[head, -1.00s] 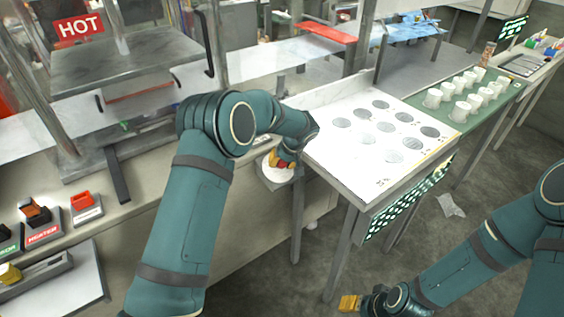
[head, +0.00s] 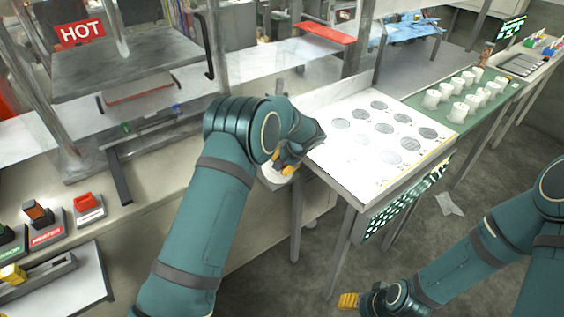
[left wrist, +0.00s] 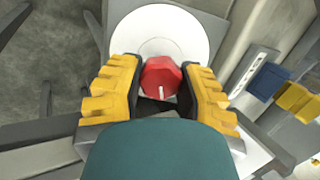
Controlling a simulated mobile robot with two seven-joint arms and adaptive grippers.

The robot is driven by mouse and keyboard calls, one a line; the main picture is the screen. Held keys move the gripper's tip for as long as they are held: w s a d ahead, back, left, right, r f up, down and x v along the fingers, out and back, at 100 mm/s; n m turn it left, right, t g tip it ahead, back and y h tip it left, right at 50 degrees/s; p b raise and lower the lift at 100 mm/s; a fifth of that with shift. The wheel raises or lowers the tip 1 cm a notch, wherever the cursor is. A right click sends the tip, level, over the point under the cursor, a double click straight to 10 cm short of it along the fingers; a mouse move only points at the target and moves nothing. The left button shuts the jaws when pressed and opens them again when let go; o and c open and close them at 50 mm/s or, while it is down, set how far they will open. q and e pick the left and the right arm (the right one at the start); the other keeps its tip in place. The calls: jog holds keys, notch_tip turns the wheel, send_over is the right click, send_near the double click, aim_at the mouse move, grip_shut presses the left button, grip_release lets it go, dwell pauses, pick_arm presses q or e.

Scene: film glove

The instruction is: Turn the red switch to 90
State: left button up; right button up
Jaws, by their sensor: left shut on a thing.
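The red switch is a faceted red knob (left wrist: 161,77) with a white pointer line towards the bottom of the left wrist view. It sits in front of a round white plate (left wrist: 160,42), whose pale edge also shows in the head view (head: 270,176). My left gripper (left wrist: 160,85) has its yellow fingers on both sides of the knob and is shut on it. In the head view my left gripper (head: 286,167) hides the knob. Any numbers on the plate are not readable. My right gripper (head: 348,301) hangs low at the bottom; its finger gap is not clear.
A white table (head: 350,165) with grey discs stands just right of my left gripper. Behind it is a green table (head: 424,108) with white cups. A press with a HOT sign (head: 81,32) and small switch boxes (head: 89,212) are at the left. The floor (head: 440,240) between the arms is mostly clear.

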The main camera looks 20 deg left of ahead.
pick_arm(q)
jog(key=shift+m+p, duration=0.35)
jog(key=shift+m, duration=1.45)
jog(key=o, duration=1.2)
jog(key=shift+f, duration=0.1)
jog(key=v, duration=1.2)
jog(key=shift+d, duration=0.25)
jog(key=shift+s+f, duration=0.1)
jog(key=shift+s, duration=0.05)
